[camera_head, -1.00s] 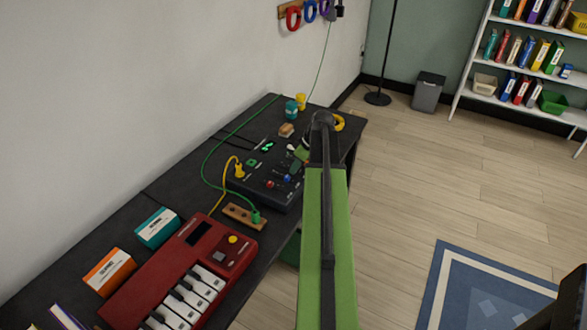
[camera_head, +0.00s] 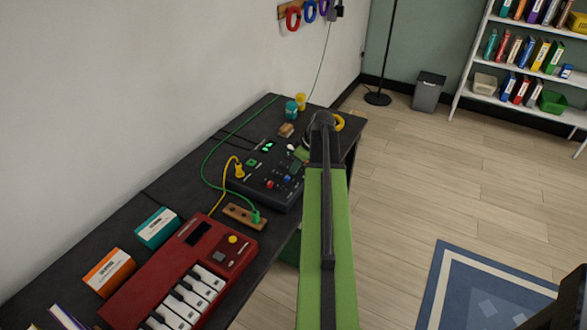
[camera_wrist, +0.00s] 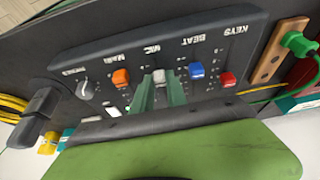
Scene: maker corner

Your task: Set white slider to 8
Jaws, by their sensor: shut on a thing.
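The dark mixer (camera_head: 250,182) lies on the black desk, and its panel fills the middle of the wrist view (camera_wrist: 212,58). The white slider (camera_wrist: 159,75) sits in the MIC column, between an orange slider (camera_wrist: 121,78) and a blue slider (camera_wrist: 196,70). A red slider (camera_wrist: 228,78) is at the right. My gripper (camera_wrist: 160,88) has its green fingers closed around the white slider's cap. The fingers cover much of its track and scale, so I cannot read its number. In the head view, my gripper (camera_head: 302,154) is partly hidden by my arm.
A light round knob (camera_wrist: 84,90) is beside the orange slider. A green plug (camera_head: 255,217) sits in a wooden block, near a yellow cable (camera_head: 225,186). A red keyboard (camera_head: 192,262) lies nearer on the desk.

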